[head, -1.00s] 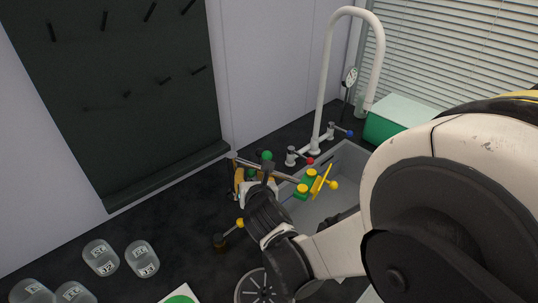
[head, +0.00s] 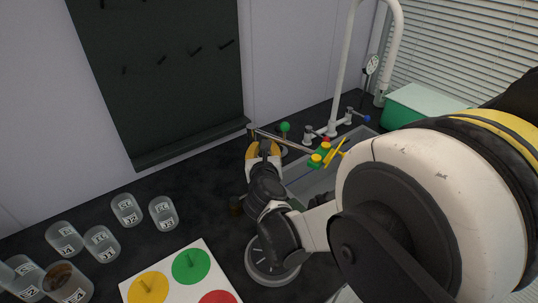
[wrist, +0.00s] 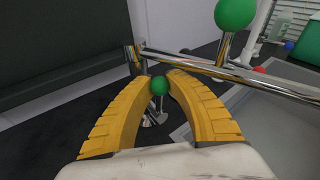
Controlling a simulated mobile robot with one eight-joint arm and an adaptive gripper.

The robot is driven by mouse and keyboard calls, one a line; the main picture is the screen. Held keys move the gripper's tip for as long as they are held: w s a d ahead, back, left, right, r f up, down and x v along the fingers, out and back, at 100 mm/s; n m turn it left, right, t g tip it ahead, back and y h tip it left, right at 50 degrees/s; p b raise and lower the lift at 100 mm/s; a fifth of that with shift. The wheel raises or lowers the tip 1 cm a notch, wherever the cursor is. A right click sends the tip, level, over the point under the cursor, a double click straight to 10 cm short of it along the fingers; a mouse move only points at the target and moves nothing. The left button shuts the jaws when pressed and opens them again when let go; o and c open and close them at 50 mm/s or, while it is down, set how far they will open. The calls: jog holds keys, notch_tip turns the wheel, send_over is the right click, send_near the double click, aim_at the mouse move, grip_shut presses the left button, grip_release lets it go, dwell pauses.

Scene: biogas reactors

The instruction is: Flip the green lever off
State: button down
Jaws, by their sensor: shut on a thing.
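A small green ball knob (wrist: 159,85) on a short metal stem sits between my fingertips in the wrist view. My gripper (wrist: 162,78), with yellow padded fingers, is shut on this knob. In the head view my gripper (head: 263,148) is beside a metal pipe, and its fingers hide the held knob. A second, larger green ball knob (wrist: 235,14) stands above the pipe, to the right of my fingers. It also shows in the head view (head: 285,127), apart from my gripper.
A sink with a white tap (head: 333,90) lies to the right. Several labelled jars (head: 126,210) and a board with coloured discs (head: 210,248) occupy the left foreground.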

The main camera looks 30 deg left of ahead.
jog(key=shift+s+f, duration=0.2)
jog(key=shift+s, duration=0.3)
jog(key=shift+w+d+n, duration=0.1)
jog(key=shift+w+n, duration=0.05)
jog(key=shift+n, duration=0.15)
jog(key=shift+r+t+b, duration=0.1)
jog(key=shift+t+b, duration=0.2)
jog(key=shift+t, duration=0.1)
jog(key=c, duration=1.5)
grip_release()
jog(key=shift+w, duration=0.1)
jog(key=v, duration=1.2)
